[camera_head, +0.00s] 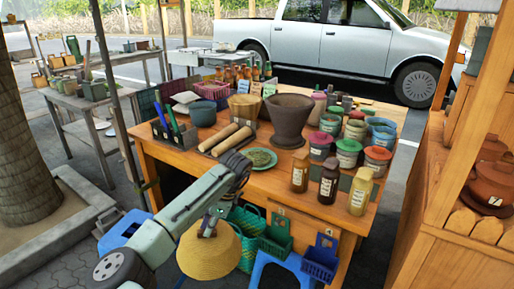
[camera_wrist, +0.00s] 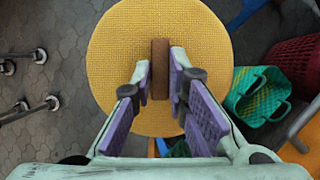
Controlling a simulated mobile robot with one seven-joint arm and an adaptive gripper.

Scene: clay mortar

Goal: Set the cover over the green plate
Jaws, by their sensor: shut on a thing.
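The green plate (camera_head: 260,158) lies on the wooden table near its front edge, with green bits or pattern on it; nothing covers it. The cover (camera_head: 208,255) is a yellow woven dome with a brown handle (camera_wrist: 160,52) on top. My gripper (camera_head: 210,222) is shut on that handle and holds the cover in front of the table, below and left of the plate. In the wrist view, my gripper's fingers (camera_wrist: 160,80) press the handle from both sides, and the cover (camera_wrist: 115,50) is seen from above as a disc.
A large brown mortar (camera_head: 290,118) stands behind the plate. Wooden rolling pins (camera_head: 225,138) lie left of it. Bottles (camera_head: 300,172) and lidded jars (camera_head: 348,150) stand to its right. Green and blue baskets (camera_head: 275,240) and a blue stool (camera_head: 268,268) are beside the cover.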

